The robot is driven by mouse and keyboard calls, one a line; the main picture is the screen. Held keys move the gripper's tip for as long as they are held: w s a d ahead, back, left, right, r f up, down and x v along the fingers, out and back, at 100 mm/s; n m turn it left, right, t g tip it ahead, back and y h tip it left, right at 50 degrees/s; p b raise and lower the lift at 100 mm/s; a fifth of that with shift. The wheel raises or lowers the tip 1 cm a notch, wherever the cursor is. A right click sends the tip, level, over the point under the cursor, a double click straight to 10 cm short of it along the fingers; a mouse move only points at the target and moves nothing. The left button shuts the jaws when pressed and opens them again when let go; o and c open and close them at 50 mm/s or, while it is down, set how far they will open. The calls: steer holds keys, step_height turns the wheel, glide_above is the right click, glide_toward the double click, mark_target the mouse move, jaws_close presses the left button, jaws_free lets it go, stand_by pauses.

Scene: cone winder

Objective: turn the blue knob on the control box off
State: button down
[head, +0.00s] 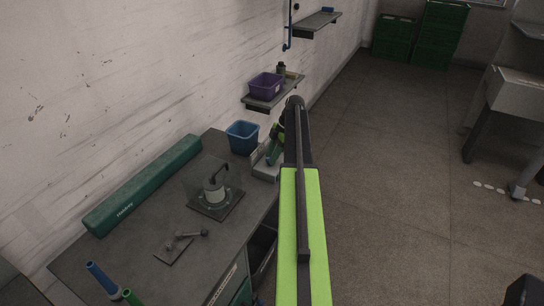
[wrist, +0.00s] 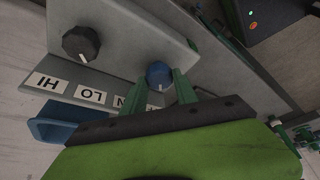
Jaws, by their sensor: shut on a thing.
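The blue knob (wrist: 158,74) sits on the grey control box (wrist: 120,30) in the wrist view, with a pale pointer mark on its face toward my gripper. My gripper (wrist: 167,86) has its two green fingers on either side of the knob, shut on it. In the head view my gripper (head: 274,149) is at the control box (head: 263,170), partly behind my arm, and the knob cannot be made out there. A black knob (wrist: 81,44) is on the same box. Labels HI and LO show below; another label, ending in N, is partly covered by my gripper.
A blue bin (head: 243,137) stands beside the box on the workbench (head: 130,251). A clear-covered device (head: 214,190), a metal handle piece (head: 178,246) and a long green case (head: 146,183) are also there. A purple bin (head: 266,85) is on a wall shelf.

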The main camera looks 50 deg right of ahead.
steer(key=shift+s, duration=0.1)
steer(key=c, duration=0.9)
jaws_free()
steer(key=shift+c, duration=0.2)
steer(key=p+v, duration=1.6)
steer(key=v, duration=0.1)
steer(key=shift+d, duration=0.2)
steer(key=shift+r, duration=0.1)
